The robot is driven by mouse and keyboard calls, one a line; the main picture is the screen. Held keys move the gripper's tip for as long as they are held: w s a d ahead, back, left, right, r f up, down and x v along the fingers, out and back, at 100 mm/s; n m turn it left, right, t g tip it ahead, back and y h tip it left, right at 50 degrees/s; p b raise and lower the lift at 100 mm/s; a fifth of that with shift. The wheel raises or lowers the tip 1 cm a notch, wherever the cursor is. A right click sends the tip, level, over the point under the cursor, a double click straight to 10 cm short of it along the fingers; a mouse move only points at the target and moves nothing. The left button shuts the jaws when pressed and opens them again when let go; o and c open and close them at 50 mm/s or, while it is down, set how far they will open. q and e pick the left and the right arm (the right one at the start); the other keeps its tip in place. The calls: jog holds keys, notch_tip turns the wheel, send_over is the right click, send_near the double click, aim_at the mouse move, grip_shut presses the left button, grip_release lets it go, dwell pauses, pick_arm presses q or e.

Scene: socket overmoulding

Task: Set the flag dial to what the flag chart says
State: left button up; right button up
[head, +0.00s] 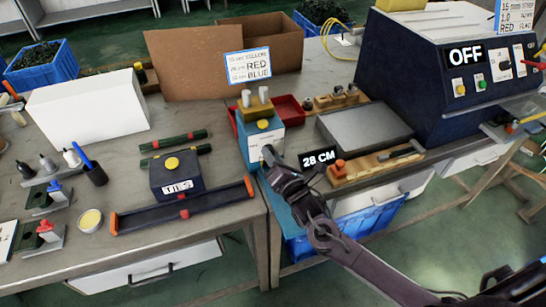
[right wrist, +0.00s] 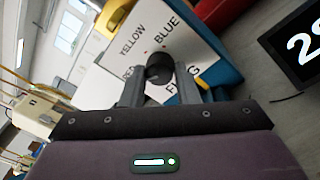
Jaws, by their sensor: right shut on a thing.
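The flag dial is a dark round knob (right wrist: 158,64) on a white plate marked YELLOW, BLUE and FLAG; another word at left is partly hidden. My right gripper (right wrist: 161,76) is shut on the knob, one finger on each side. Which word the knob points to cannot be told. In the head view, my right gripper (head: 268,153) reaches the front of the blue and white flag unit (head: 253,143). My left gripper is not in view.
A dark box labelled TIES (head: 177,182) and a long dark tray (head: 183,208) lie left of the unit. A red tray (head: 288,108) is behind it. A wooden block with an orange button (head: 375,168) and a dark machine reading OFF (head: 415,75) stand right.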

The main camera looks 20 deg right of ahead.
jog(key=shift+m, duration=0.4)
jog(key=shift+c, duration=0.4)
jog(key=m, duration=0.4)
jog(key=shift+f+m+t, duration=0.1)
jog(key=shift+m+t, duration=0.2)
jog(key=shift+m, duration=0.1)
jog(key=m, duration=0.3)
jog(key=m+h, duration=0.1)
jog(key=m, duration=0.2)
jog(key=shift+t, duration=0.3)
jog(key=shift+f+m, duration=0.1)
jog(key=shift+m, duration=0.4)
jog(key=o, duration=1)
jog(key=s, duration=0.7)
jog(key=shift+s+d+f+b, duration=0.3)
jog(key=shift+s+b, duration=0.05)
jog(key=shift+s, duration=0.05)
